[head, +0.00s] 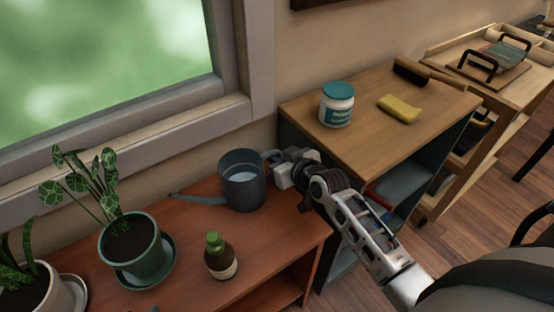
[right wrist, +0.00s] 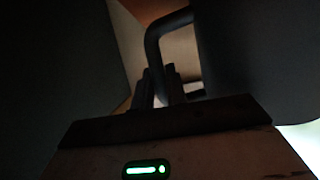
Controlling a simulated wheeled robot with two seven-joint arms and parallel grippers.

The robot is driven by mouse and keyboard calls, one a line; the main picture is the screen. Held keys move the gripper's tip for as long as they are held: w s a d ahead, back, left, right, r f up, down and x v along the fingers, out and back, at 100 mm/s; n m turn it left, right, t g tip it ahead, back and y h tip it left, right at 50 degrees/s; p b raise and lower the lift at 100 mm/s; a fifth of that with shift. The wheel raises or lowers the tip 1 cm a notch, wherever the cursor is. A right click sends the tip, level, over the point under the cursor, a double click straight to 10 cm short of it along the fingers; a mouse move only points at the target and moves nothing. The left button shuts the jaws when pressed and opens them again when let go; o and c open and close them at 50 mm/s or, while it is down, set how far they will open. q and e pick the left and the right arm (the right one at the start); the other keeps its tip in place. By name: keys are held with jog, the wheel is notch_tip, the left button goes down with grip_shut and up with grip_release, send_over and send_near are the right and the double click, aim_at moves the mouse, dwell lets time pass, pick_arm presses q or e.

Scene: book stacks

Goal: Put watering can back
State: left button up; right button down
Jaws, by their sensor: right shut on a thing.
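The dark grey watering can (head: 243,183) is upright at the right part of the reddish wooden shelf top (head: 185,245), under the window. Its spout points left and its handle is on the right. I cannot tell whether its base touches the shelf. My right gripper (head: 277,168) reaches in from the right and is shut on the can's handle. In the right wrist view the dark handle (right wrist: 152,45) passes between the fingers (right wrist: 161,88), and the can's body (right wrist: 255,50) fills the right side. My left gripper is out of view.
A potted plant (head: 130,250) on a saucer stands left of the can, with another plant at the far left. A brown bottle (head: 221,257) with a green cap stands in front. A taller wooden cabinet (head: 365,145) at right carries a teal-lidded jar (head: 337,104) and a yellow sponge (head: 400,109).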

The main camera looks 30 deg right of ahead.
jog(key=shift+f, duration=0.1)
jog(key=c, duration=1.4)
grip_release()
jog(key=shift+s+r, duration=0.2)
jog(key=shift+s, duration=0.15)
jog(key=p+v, duration=0.2)
jog(key=v, duration=0.9)
jog(key=s+a+f+g, duration=0.1)
jog(key=s+a+f, duration=0.1)
jog(key=s+a, duration=0.2)
jog(key=s+a+f+y, duration=0.1)
jog(key=s+a+f, duration=0.1)
jog(key=s+a, duration=0.2)
jog(key=s+a+f+g, duration=0.1)
jog(key=s+a+f, duration=0.1)
jog(key=s+a, duration=0.1)
jog(key=shift+s+a+n+g+y, duration=0.3)
jog(key=shift+s+a+n+y, duration=0.1)
jog(key=shift+a, duration=0.4)
